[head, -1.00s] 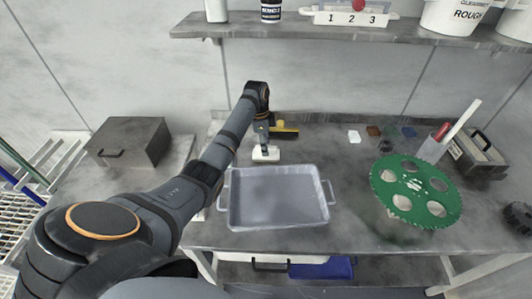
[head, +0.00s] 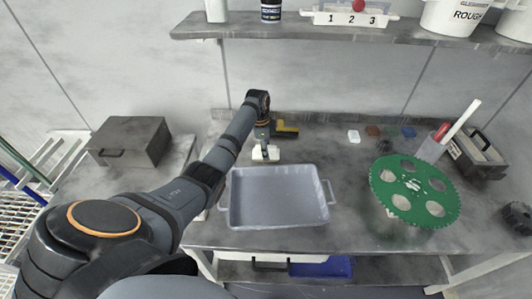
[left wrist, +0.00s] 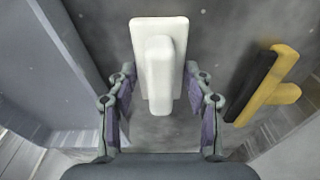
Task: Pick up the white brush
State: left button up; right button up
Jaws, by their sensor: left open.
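The white brush (head: 271,153) lies on the grey workbench, just behind the grey tray. In the left wrist view the white brush (left wrist: 158,62) shows from above, with its raised handle running along its middle. My left gripper (head: 264,146) is above it, pointing down. In the left wrist view my left gripper (left wrist: 159,82) is open, with one finger on each side of the brush's near part. Gaps show between the fingers and the handle. My right gripper is in neither view.
A yellow and black brush (head: 287,129) lies close behind and right; it also shows in the left wrist view (left wrist: 272,90). The grey tray (head: 235,212) stands in front. A green disc (head: 408,204) is to the right. A shelf (head: 330,31) overhangs the back.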

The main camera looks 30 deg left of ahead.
pick_arm(q)
grip_shut()
dwell(0.3)
